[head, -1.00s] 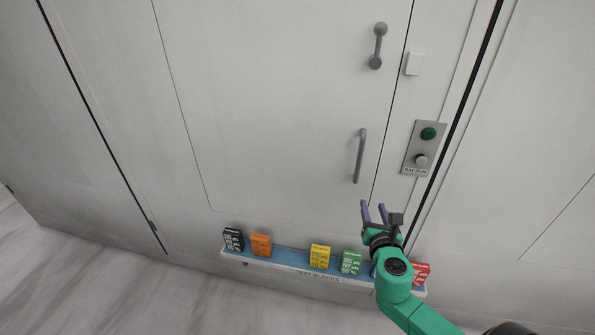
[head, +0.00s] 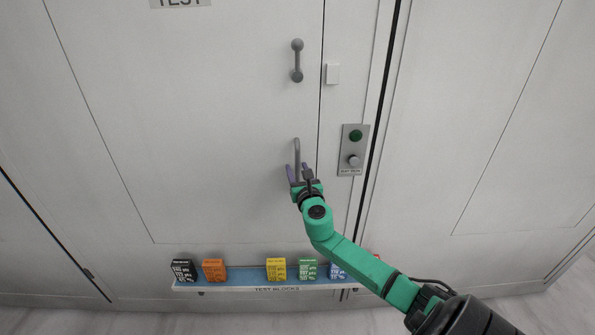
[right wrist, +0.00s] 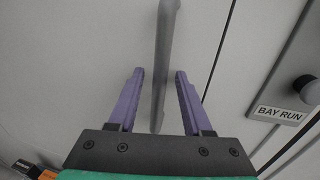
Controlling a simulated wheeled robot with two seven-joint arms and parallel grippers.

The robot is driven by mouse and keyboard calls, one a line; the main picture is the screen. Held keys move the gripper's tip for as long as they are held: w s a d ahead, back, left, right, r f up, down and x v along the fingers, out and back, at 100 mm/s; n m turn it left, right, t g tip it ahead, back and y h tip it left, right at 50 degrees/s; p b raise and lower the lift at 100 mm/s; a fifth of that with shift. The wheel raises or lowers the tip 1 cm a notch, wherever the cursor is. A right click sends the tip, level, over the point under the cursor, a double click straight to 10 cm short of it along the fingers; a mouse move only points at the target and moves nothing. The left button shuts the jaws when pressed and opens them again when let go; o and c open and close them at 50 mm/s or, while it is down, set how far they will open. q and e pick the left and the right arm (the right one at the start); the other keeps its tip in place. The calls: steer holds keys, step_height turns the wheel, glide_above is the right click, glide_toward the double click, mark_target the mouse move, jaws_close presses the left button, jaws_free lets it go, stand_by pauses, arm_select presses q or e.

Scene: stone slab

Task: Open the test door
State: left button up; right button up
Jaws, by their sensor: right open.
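The test door (head: 215,120) is a pale grey panel that looks shut, with a cut-off "TEST" label at the top. A grey vertical bar handle (head: 297,150) is on its right side. Above it is a second grey handle (head: 297,60) with round ends. My right gripper (head: 298,172) is at the lower part of the bar handle. In the right wrist view the bar handle (right wrist: 163,70) stands between the two open purple fingers, with a gap on each side. My left gripper is not in view.
A control plate (head: 352,148) with a green button and a grey knob is right of the door edge, labelled "BAY RUN" in the wrist view (right wrist: 278,114). A blue shelf (head: 243,277) with several coloured blocks runs below.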

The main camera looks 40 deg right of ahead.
steer(key=shift+a, duration=0.1)
jaws_close()
stand_by(1.3)
